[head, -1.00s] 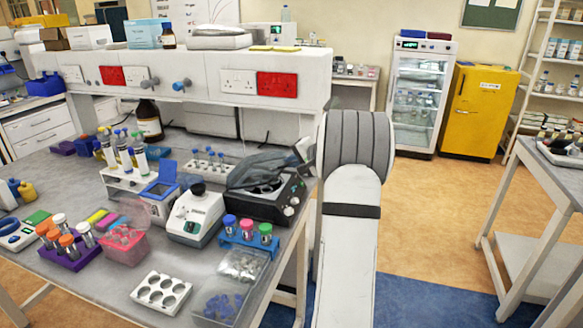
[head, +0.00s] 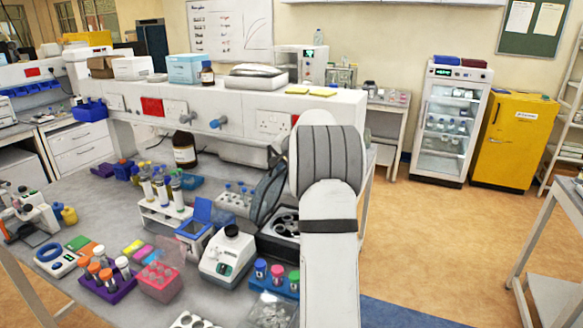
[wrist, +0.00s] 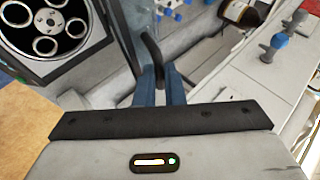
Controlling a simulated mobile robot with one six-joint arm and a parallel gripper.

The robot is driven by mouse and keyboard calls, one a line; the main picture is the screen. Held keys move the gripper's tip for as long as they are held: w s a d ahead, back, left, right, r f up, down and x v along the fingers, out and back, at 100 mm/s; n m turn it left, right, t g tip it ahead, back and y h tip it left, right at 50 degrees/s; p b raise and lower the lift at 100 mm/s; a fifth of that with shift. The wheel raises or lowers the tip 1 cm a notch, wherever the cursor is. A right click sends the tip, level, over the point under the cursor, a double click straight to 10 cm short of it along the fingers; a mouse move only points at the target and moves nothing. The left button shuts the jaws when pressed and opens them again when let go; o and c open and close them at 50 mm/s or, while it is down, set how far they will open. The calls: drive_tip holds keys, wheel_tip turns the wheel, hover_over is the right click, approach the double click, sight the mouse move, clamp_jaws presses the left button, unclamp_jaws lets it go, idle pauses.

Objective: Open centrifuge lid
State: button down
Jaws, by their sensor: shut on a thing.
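The centrifuge (head: 284,243) is a dark box at the right end of the bench, partly behind my arm. Its dark lid (head: 268,192) stands steeply raised at the back, and the rotor is uncovered. In the wrist view the centrifuge's open bowl shows a rotor (wrist: 62,28) with several round holes at the upper left. My gripper (wrist: 160,78) has its blue fingers shut on a dark curved piece, the lid's handle (wrist: 151,48). In the head view my gripper is hidden behind my arm.
A white instrument (head: 228,258) and a blue tube rack (head: 275,284) stand close to the centrifuge. A shelf unit (head: 240,112) with sockets and blue taps runs behind it. Open floor (head: 430,220) lies to the right.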

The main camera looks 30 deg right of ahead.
drive_tip(key=w+a+r+p, duration=0.1)
drive_tip(key=w+a, duration=0.2)
drive_tip(key=w, duration=0.3)
drive_tip(key=shift+w+a+p, duration=0.2)
drive_tip(key=shift+a+p, duration=0.15)
drive_tip(key=shift+r, duration=0.2)
drive_tip(key=c, duration=1.7)
unclamp_jaws()
drive_tip(key=shift+s, duration=0.1)
drive_tip(key=shift+o, duration=0.9)
drive_tip(key=shift+f, duration=0.25)
drive_tip(key=b+v, duration=0.2)
drive_tip(key=v, duration=0.5)
drive_tip(key=shift+s+r, duration=0.3)
drive_tip(key=shift+c, duration=0.3)
